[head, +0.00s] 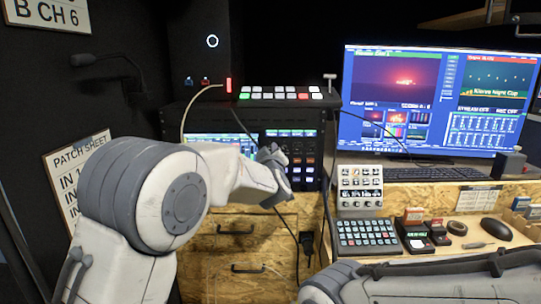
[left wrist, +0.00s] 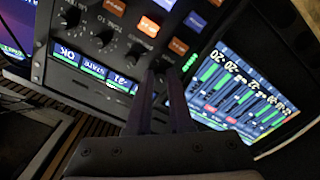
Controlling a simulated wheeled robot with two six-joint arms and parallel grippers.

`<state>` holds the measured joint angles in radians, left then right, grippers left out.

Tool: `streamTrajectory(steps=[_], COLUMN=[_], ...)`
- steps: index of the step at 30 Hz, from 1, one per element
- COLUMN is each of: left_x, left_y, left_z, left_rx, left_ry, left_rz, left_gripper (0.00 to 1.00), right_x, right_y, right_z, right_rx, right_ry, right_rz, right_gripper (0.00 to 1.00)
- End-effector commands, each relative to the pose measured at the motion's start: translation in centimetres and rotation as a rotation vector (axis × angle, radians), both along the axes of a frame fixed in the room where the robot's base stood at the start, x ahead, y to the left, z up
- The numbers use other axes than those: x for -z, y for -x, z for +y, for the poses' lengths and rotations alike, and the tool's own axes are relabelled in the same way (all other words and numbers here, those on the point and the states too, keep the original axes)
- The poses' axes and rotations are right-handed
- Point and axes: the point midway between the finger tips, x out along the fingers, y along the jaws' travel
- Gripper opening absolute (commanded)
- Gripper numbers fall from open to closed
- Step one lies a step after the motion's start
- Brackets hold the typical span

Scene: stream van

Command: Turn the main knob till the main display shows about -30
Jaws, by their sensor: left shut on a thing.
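My left gripper (head: 274,168) reaches to the front of the black audio panel (head: 305,160) in the rack. In the left wrist view, the two dark fingers of my left gripper (left wrist: 164,78) are closed together at the panel face, which appears upside down. They are shut on the main knob, which the fingers hide almost entirely. A row of small displays (left wrist: 92,70) lies beside the fingers; the one nearest them (left wrist: 120,81) seems to read about -21, though it is small and tilted. My right gripper is out of view.
Other black knobs (left wrist: 103,39) and orange buttons (left wrist: 149,27) sit close to the fingers. A bright level-meter screen (left wrist: 245,95) is beside them. A button switcher (head: 282,96) stands on the rack; a monitor (head: 430,100) and desk are right.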

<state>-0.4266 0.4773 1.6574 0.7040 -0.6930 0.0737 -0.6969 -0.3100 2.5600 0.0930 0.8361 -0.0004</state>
Motion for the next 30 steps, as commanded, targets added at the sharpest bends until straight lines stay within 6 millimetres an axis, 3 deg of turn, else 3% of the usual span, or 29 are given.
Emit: streamTrajectory(steps=[13,14,16,26,30], left_x=[0.1,0.1,0.1,0.0,0.0], left_y=[0.0,0.0,0.0,0.1,1.3], left_z=[0.0,0.0,0.0,0.0,0.0], left_rx=[-0.001,-0.001,-0.001,-0.001,0.001], left_ry=[0.01,0.01,0.01,0.01,0.01], left_rz=[0.002,0.002,0.002,0.001,0.001], left_gripper=[0.0,0.23,0.49,0.49,0.49], right_x=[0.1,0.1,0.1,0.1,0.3], right_y=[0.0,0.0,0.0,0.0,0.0], right_z=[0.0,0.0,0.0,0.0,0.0], right_rx=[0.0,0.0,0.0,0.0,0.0], right_ry=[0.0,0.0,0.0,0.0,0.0], right_rz=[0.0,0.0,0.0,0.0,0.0], right_gripper=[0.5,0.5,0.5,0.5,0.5])
